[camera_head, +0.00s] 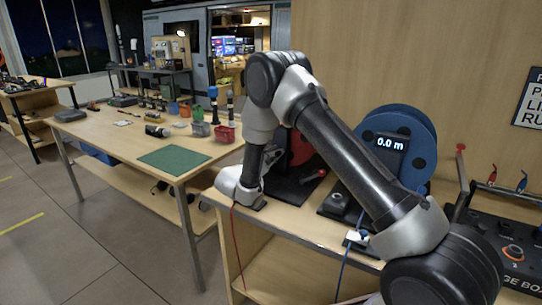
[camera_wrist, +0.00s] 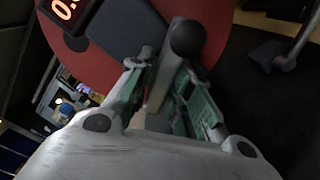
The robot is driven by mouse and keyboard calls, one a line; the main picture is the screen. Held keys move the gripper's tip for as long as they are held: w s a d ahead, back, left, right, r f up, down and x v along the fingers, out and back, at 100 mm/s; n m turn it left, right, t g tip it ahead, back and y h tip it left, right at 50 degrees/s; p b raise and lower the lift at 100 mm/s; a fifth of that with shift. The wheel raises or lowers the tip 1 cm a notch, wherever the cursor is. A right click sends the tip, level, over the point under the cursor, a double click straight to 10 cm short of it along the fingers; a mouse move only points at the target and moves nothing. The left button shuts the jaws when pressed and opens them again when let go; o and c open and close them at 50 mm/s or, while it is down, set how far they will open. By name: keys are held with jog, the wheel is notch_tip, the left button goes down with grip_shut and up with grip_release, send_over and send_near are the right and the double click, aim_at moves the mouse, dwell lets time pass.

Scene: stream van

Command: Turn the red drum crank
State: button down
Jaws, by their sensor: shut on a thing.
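The red drum (camera_head: 299,148) stands on the bench, largely hidden behind my arm in the head view. It fills the upper part of the wrist view (camera_wrist: 112,72), with a dark panel and a lit red display at the upper left. The crank's dark, round-ended handle (camera_wrist: 187,38) sits between the fingers of my gripper (camera_wrist: 165,68). The gripper is shut on this handle, close in front of the drum face. In the head view my own wrist hides the grip, and the display reading is cut off in the wrist view.
A blue drum (camera_head: 425,128) reading 0.0 m stands right of the red one. A small red-tipped lever (camera_head: 321,173) lies between them. A control board (camera_head: 510,250) is at the far right.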

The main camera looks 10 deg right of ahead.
jog(key=n, duration=0.4)
jog(key=shift+f+n, duration=0.1)
jog(key=shift+n, duration=0.3)
jog(key=n, duration=0.4)
jog(key=shift+n, duration=0.3)
jog(key=n, duration=1.2)
jog(key=shift+n, duration=0.3)
jog(key=n, duration=0.3)
jog(key=shift+s+n, duration=0.1)
jog(key=shift+n, duration=0.2)
jog(key=n, duration=0.4)
jog(key=shift+n, duration=2.2)
